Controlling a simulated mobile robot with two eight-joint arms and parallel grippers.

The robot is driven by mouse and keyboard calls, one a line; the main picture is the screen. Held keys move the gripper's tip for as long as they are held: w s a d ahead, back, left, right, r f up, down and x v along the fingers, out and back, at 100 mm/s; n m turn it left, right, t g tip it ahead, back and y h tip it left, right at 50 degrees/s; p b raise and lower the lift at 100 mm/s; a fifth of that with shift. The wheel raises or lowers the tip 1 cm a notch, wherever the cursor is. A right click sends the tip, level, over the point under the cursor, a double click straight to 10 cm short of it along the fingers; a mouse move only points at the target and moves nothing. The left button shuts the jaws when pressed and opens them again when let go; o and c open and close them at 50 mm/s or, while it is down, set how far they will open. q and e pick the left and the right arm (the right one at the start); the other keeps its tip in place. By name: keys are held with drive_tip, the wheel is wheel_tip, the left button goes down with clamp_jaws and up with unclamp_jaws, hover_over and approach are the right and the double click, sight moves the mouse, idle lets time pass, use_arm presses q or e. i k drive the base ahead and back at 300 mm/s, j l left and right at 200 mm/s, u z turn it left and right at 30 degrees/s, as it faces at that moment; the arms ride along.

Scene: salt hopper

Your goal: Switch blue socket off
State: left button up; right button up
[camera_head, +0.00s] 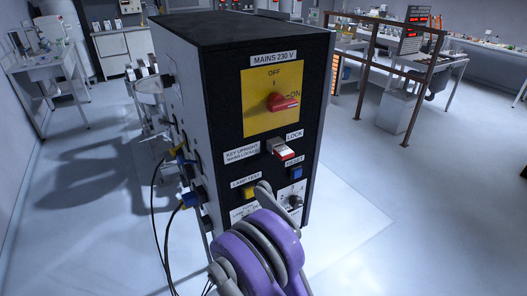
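A black and grey control box (225,75) stands in the middle, with a panel marked MAINS 230 V. On its left side, a blue plug and socket (190,199) with a dark cable sits low. Any switch of the blue socket is too small to tell. On the front, a red rotary handle (284,102) on a yellow plate points right, toward ON. A purple and grey arm part of mine covers the lower front panel. I cannot make out fingertips of either gripper.
The front also has a red and white key (281,149) by LOCK, a blue RESET button (296,172) and a yellow LAMP TEST button (250,191). Black cables (160,225) hang at left. A brown frame (368,60) stands behind at right.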

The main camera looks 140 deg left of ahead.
sight(181, 162)
drive_tip(key=u, duration=5.2)
drive_tip(key=k+j+u, duration=0.1)
drive_tip(key=u, duration=0.25)
drive_tip(key=j, duration=0.1)
